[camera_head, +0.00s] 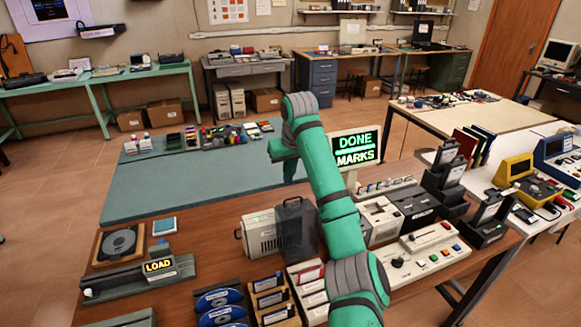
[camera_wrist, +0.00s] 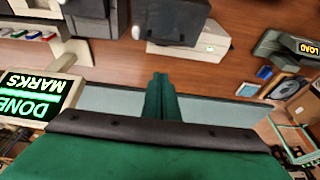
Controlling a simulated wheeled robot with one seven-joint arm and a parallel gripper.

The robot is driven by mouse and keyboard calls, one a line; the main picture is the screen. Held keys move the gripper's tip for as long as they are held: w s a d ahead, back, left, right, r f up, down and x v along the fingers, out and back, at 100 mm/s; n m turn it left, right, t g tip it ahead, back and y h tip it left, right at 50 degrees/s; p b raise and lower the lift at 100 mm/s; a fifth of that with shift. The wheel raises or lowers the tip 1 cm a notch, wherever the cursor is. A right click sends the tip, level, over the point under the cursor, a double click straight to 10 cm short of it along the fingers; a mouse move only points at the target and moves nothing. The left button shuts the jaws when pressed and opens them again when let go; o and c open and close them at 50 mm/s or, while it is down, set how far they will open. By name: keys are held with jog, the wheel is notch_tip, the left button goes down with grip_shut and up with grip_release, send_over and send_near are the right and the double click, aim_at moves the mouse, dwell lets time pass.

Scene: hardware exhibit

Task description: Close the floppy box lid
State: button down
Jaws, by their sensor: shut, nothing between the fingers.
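A dark grey upright shape with a notch at its top (camera_head: 296,232) stands on the wooden table, left of my forearm. It looks like the raised lid of the floppy box, though I cannot be certain. Labelled floppies (camera_head: 311,282) sit in a light tray in front of it, partly hidden by my arm. The dark shape also shows at the top of the wrist view (camera_wrist: 180,18). My gripper (camera_head: 289,168) is beyond it, over the teal mat, shut and empty. Its closed fingers show in the wrist view (camera_wrist: 158,92), apart from the lid.
A beige unit (camera_head: 258,234) with a green light stands left of the dark shape. A DONE MARKS screen (camera_head: 356,147) stands close to the right of my gripper. A LOAD sign (camera_head: 159,266) and disc racks (camera_head: 220,307) are at left. The teal mat (camera_head: 150,185) has free room.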

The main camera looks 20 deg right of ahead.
jog(key=shift+s+f, duration=1.45)
jog(key=shift+f, duration=0.25)
